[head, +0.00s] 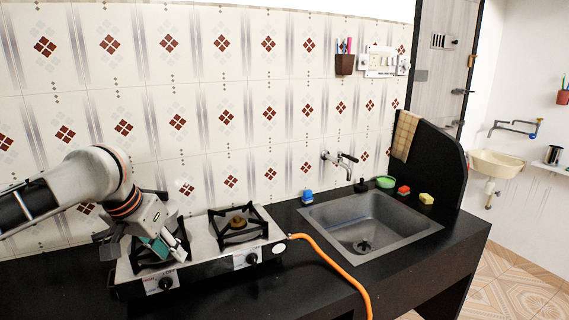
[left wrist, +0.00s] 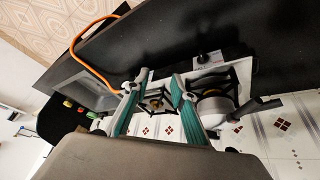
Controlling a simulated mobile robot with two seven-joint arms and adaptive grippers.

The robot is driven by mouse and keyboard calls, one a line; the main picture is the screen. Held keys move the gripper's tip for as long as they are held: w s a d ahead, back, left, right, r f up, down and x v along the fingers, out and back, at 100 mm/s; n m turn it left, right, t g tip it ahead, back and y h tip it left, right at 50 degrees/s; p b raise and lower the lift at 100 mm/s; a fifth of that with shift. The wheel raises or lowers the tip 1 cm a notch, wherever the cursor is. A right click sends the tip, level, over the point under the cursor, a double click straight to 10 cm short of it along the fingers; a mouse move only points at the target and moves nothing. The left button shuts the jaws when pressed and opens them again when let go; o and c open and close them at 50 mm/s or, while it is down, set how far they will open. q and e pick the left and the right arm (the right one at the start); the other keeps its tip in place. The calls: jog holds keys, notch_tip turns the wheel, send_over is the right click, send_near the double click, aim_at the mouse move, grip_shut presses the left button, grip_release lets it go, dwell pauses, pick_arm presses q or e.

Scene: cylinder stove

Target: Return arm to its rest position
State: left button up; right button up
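My left arm comes in from the left in the head view. Its gripper (head: 170,245) hangs tilted down over the left burner side of the two-burner stove (head: 202,262). In the left wrist view the teal-padded fingers of this gripper (left wrist: 153,90) stand apart with nothing held between them. A round metal vessel (left wrist: 212,107) with a dark handle is beside the right-hand finger in that view, at one burner. In the head view the gripper and arm largely hide that burner. My right gripper is in neither view.
An orange hose (head: 338,265) runs from the stove over the black counter (head: 300,288). The tiled wall (head: 240,100) rises behind the stove. The right burner (head: 238,222) is bare.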

pick_arm(q)
jog(key=s+d+f+m+t+h, duration=0.25)
jog(key=d+f+h, duration=0.35)
jog(key=d+f, duration=1.3)
jog(key=s+a+f+t+y, duration=0.1)
jog(key=s+a+f+y, duration=0.2)
jog(key=s+a+f, duration=0.5)
jog(key=s+a+f+n+t+y, duration=0.1)
jog(key=s+a+f+t+y, duration=0.1)
jog(key=s+a+f, duration=0.6)
jog(key=s+f, duration=0.7)
jog(key=shift+f+y, duration=0.15)
jog(key=shift+y, duration=0.25)
